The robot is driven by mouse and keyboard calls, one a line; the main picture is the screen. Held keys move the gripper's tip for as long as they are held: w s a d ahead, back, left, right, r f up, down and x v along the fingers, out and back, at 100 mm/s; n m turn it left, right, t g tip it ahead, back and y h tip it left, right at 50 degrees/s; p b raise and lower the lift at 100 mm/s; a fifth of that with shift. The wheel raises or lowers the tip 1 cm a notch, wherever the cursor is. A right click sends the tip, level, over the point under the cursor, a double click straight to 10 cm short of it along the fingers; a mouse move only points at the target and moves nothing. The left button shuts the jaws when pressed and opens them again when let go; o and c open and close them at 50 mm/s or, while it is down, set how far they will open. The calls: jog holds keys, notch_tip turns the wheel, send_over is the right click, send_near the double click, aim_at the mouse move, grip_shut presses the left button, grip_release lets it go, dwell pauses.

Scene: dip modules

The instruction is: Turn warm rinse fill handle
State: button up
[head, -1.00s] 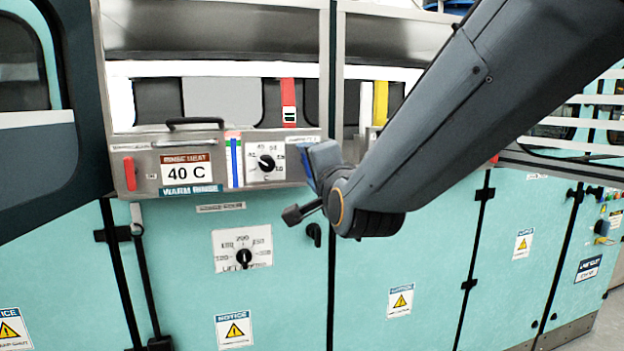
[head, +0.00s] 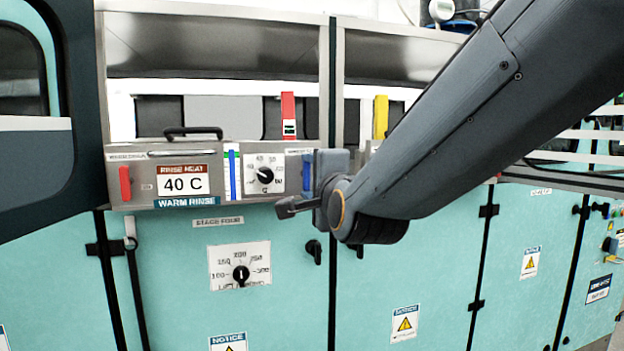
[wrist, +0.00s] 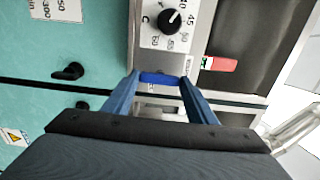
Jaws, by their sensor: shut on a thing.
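The warm rinse module is a grey metal box (head: 140,155) with a "WARM RINSE" label and a "40 C" plate, at left centre in the head view. A blue handle (head: 307,172) is at the right end of its front. In the wrist view the blue handle (wrist: 160,78) lies between the two blue fingertips of my gripper (wrist: 160,80). My gripper is shut on it. In the head view my wrist hides part of the module's right end, and the fingers are hard to tell from the handle.
A red handle (head: 125,183) and a blue strip gauge (head: 232,174) are on the module's front, with a black dial knob (head: 265,175) beside the gauge. Below are teal cabinet doors with another dial (head: 240,275) and small black latches (head: 314,251).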

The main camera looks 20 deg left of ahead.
jog(key=o, duration=1.1)
jog(key=shift+c, duration=0.2)
jog(key=v, duration=0.7)
jog(key=shift+s+d, duration=0.2)
jog(key=shift+s, duration=0.15)
jog(key=d+f+n+g+h+p, duration=0.4)
jog(key=d+f+n+g+h, duration=0.2)
jog(key=d+f, duration=0.95)
jog(key=s+d+f+n+g+h+p, duration=0.1)
jog(key=s+d+f+n+g+p, duration=0.1)
jog(key=s+d, duration=0.6)
jog(key=s+d+f+n+g+h+p, duration=0.2)
jog(key=s+d+f+n+g+p, duration=0.1)
jog(key=s+d+f+g, duration=0.4)
jog(key=s+d+f, duration=0.1)
jog(key=s+d, duration=0.1)
jog(key=shift+s+d+f+n+h, duration=0.25)
jog(key=shift+d+f+n+h, duration=0.05)
jog(key=shift+n, duration=0.1)
